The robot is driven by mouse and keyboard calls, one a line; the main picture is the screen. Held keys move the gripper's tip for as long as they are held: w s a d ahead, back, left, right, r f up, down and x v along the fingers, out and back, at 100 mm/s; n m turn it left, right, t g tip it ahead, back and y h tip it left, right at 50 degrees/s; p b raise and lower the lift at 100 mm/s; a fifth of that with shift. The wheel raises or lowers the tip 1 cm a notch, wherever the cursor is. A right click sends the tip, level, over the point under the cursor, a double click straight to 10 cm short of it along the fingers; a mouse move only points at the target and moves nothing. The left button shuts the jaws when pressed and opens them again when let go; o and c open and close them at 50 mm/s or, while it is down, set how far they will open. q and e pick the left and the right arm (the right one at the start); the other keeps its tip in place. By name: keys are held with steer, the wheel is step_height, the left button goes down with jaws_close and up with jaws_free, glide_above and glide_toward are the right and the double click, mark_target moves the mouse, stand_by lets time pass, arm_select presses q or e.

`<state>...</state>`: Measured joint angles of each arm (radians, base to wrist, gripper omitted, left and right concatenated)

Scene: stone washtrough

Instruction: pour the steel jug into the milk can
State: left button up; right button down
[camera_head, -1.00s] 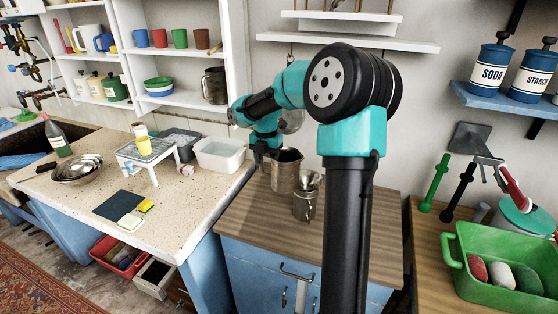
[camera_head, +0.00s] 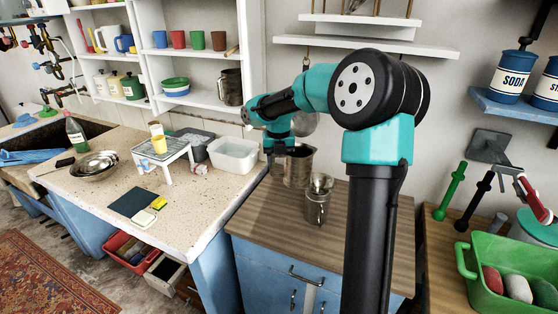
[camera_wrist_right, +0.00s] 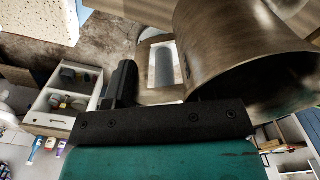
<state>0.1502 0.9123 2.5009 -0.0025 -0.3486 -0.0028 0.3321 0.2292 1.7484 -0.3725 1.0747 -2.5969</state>
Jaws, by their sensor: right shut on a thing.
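The steel jug (camera_head: 299,166) is a wide grey metal vessel above the wooden counter, behind the milk can. My right gripper (camera_head: 279,157) is shut on it from its left side. In the right wrist view the jug (camera_wrist_right: 235,45) fills the upper right, and a dark finger (camera_wrist_right: 123,85) shows beside its handle loop; the other finger is not clear. The jug looks about upright in the head view. The milk can (camera_head: 316,208) is a smaller metal vessel standing on the counter, with a funnel-like top (camera_head: 321,182). My left gripper is not in view.
The wooden counter (camera_head: 270,215) is clear in front of and left of the can. A white tub (camera_head: 233,156) and a small white rack (camera_head: 165,153) stand on the speckled worktop to the left. A green basin (camera_head: 490,250) is at right. Wall shelves (camera_head: 375,48) hang above.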

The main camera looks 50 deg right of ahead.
steer(key=shift+r, duration=0.2)
steer(key=shift+d+r+t+y, duration=0.1)
steer(key=shift+r+t+y, duration=1)
steer(key=shift+r+y, duration=0.15)
